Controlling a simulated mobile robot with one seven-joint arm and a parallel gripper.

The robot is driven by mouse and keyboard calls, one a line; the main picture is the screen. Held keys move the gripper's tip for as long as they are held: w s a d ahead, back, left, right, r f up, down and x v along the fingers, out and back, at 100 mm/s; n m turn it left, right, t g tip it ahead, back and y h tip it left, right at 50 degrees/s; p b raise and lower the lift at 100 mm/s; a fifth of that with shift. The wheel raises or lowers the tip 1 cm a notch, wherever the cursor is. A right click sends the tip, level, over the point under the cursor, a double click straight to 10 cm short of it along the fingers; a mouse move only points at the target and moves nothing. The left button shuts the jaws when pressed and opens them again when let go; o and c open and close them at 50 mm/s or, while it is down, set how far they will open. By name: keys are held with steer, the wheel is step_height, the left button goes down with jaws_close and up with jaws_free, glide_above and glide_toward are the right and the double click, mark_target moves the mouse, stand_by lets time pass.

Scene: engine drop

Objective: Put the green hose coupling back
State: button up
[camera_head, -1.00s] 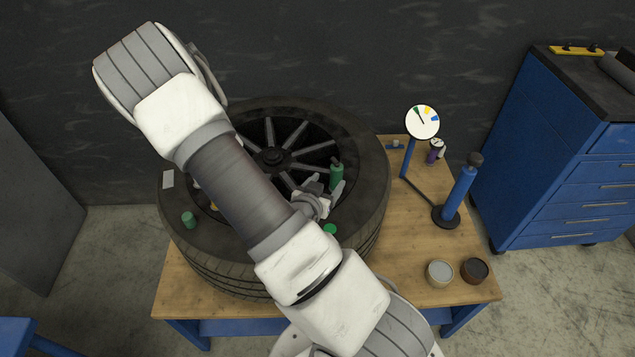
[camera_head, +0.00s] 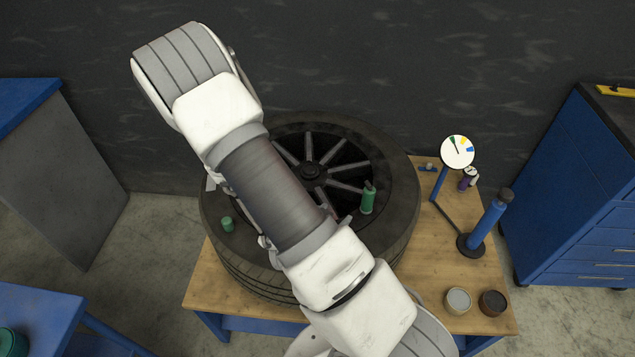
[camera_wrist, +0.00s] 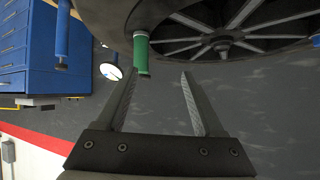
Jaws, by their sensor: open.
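A green cylinder with a dark top (camera_head: 368,198), likely the green hose coupling, stands at the right inside of the wheel (camera_head: 405,205). In the wrist view, which is upside down, a green cylinder (camera_wrist: 140,50) shows just beyond the left fingertip; I cannot tell if it is the same piece. A short green piece (camera_head: 227,224) sits on the tyre's left sidewall. My gripper (camera_wrist: 160,76) is open, with nothing between its fingers. In the head view my arm covers most of the gripper and the wheel's left middle.
The wheel lies flat on a wooden bench (camera_head: 430,270). A blue stand (camera_head: 488,222) and a round dial (camera_head: 457,152) are at the right. Two small round tins, one grey (camera_head: 457,300) and one dark (camera_head: 492,303), are at the front right. A blue cabinet (camera_head: 570,190) stands beyond.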

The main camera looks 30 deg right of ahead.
steer(key=w+a+r+n+y, duration=0.2)
steer(key=a+r+y, duration=0.3)
steer(key=a+r, duration=0.25)
steer(key=w+a+r+n+y, duration=0.25)
steer(key=a+r+y, duration=0.25)
steer(key=a+r, duration=0.3)
steer(key=s+d+r+n, duration=0.1)
steer(key=s+r+n, duration=0.2)
steer(key=s+r, duration=0.5)
steer(key=s+d+r+n+g, duration=0.1)
steer(key=s+r+n, duration=0.3)
steer(key=s+r, duration=0.4)
steer(key=shift+s+d+h, duration=0.4)
steer(key=shift+d, duration=0.2)
steer(key=shift+f, duration=0.1)
